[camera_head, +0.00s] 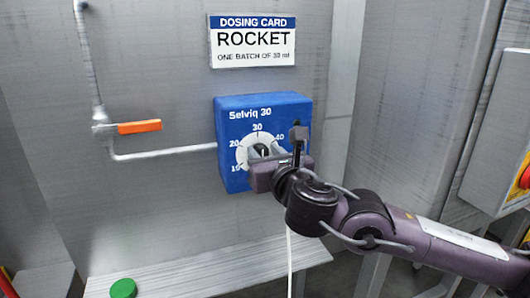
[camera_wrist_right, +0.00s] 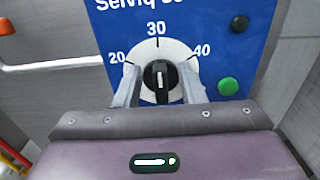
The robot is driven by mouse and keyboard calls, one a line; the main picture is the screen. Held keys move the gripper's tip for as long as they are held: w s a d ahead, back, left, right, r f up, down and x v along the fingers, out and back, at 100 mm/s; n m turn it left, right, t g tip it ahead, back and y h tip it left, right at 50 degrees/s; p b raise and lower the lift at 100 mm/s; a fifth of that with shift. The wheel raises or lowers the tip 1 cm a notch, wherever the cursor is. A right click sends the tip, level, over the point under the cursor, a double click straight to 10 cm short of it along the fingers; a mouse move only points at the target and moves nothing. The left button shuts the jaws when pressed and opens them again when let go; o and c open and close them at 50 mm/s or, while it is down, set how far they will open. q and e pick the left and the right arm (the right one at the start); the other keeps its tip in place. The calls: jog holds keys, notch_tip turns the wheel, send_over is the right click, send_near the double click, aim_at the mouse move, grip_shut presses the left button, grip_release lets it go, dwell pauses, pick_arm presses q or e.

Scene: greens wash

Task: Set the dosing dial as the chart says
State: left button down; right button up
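The blue dosing box (camera_head: 232,128), marked "Selviq 30", is on the metal wall. Its white dial (camera_wrist_right: 158,48) shows 20, 30 and 40 in the right wrist view. The black knob (camera_wrist_right: 160,80) has a white line standing upright, in line with 30. My right gripper (camera_wrist_right: 160,88) has one finger on each side of the knob, with white dial face visible between fingers and knob; it also shows in the head view (camera_head: 264,158). The dosing card (camera_head: 253,42) above reads "ROCKET, one batch of 30 ml", the unit being blurred. My left gripper is out of view.
A black button (camera_wrist_right: 239,22) and a green button (camera_wrist_right: 228,87) are on the box's right side. A pipe (camera_head: 165,153) with an orange lever (camera_head: 139,127) runs in from the left. A green round object (camera_head: 123,288) is at the lower left.

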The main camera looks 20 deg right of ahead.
jog(key=shift+w, duration=0.2)
jog(key=shift+c, duration=0.5)
grip_shut()
